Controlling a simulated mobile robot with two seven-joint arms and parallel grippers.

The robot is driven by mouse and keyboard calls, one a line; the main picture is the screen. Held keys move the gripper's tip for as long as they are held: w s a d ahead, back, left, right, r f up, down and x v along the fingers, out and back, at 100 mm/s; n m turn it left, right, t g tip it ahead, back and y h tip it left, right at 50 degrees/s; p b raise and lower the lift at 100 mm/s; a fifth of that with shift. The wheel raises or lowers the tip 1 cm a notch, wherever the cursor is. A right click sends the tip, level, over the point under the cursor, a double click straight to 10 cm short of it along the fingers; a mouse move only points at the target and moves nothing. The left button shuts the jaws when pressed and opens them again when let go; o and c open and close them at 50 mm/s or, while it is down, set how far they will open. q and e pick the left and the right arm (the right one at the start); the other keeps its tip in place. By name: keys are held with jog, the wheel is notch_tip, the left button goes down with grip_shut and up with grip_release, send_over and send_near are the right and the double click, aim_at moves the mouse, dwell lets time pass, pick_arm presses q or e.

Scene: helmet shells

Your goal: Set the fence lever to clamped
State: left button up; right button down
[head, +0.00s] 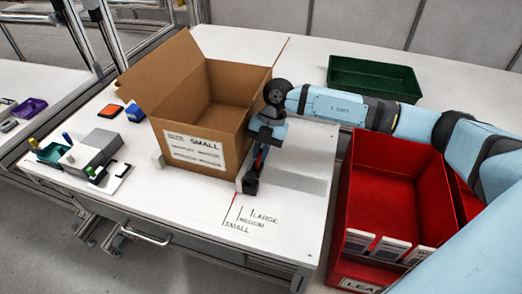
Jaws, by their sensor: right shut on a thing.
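My right gripper (256,166) reaches down from the right arm, just right of the cardboard box. It is shut on what looks like the fence lever, a small red and dark part (259,158). The fingers hide most of the lever, so its exact angle cannot be told. Printed lines with the labels LARGE, MEDIUM and SMALL (252,221) lie on the white table in front of the gripper. My left gripper is not in view.
The open cardboard box (218,120), labelled SMALL, stands close left of the gripper. Red bins (395,205) stand at the right, a green tray (372,70) behind. A grey device (92,148) and small blocks sit at the left.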

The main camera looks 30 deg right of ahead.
jog(key=shift+w+d, duration=0.15)
jog(key=shift+d, duration=0.15)
jog(key=shift+s+d+f+t+y+b, duration=0.2)
jog(key=shift+s+d+t+y+b, duration=0.15)
jog(key=shift+t+y, duration=0.2)
jog(key=shift+s+d+f+t+y+b, duration=0.15)
jog(key=shift+s+t+y+b, duration=0.1)
jog(key=shift+t+y+b, duration=0.25)
jog(key=shift+s+d+f+n+t+y+b, duration=0.25)
jog(key=shift+s+n+t+y+b, duration=0.1)
jog(key=shift+t+y+b, duration=0.3)
jog(key=shift+s+d+f+n+t+y+b, duration=0.25)
jog(key=shift+n+t+y+b, duration=0.15)
jog(key=shift+t+y, duration=0.25)
jog(key=c, duration=1.2)
grip_release()
jog(key=shift+o, duration=0.2)
jog(key=shift+s, duration=0.1)
